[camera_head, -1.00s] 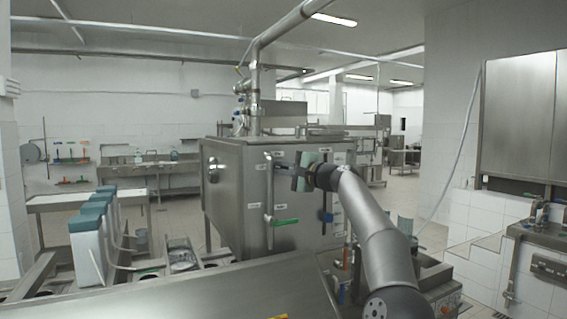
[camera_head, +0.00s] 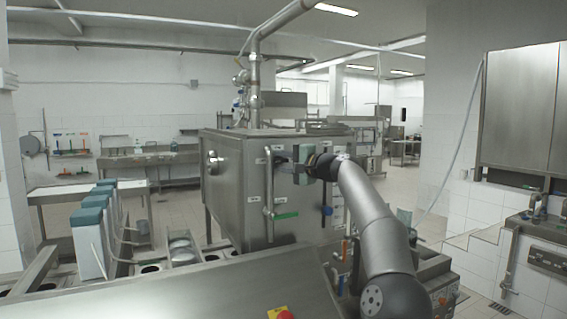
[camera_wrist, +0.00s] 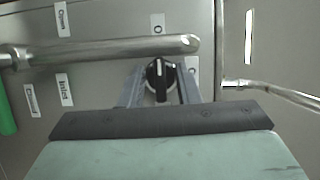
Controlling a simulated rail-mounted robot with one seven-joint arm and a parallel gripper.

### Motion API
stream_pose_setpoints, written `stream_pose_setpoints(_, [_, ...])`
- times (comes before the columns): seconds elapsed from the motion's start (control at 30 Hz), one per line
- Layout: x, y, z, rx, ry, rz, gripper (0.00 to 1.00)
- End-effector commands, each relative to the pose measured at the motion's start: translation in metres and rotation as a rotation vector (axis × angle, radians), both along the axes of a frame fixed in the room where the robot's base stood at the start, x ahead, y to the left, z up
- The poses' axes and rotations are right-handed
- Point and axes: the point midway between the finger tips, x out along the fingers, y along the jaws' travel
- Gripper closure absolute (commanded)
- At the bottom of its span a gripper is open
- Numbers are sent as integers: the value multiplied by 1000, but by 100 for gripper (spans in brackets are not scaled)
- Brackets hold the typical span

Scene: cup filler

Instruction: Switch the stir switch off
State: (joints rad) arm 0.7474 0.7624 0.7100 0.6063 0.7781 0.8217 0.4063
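The stir switch is a round black knob (camera_wrist: 157,84) on the steel tank's front panel in the wrist view. Its white pointer line stands upright, towards the "0" label (camera_wrist: 158,24) above it; another small label (camera_wrist: 192,63) is on its right. My gripper (camera_wrist: 161,72) reaches the panel with one grey finger on each side of the knob. The fingers are apart; whether they touch the knob is not clear. In the head view my gripper (camera_head: 297,171) is at the tank's front face, and the knob is too small or hidden there.
A steel pipe handle (camera_wrist: 110,50) runs just above and left of the knob. A bent metal rod (camera_wrist: 270,90) is on the right. In the head view, a valve with a green handle (camera_head: 286,215) hangs below left of my gripper. A red button (camera_head: 285,315) shows at the bottom.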

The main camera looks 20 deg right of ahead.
Motion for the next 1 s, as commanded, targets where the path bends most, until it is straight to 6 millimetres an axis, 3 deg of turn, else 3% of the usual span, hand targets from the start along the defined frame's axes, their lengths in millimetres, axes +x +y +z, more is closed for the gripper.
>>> stream_pose_setpoints(0.27, [0, 0, 0, 2, 0, 0, 67])
stream_pose_setpoints(0.43, [-11, -6, -3, 1, -1, -2, 67])
stream_pose_setpoints(1.0, [-129, -59, -3, -1, 0, -4, 67])
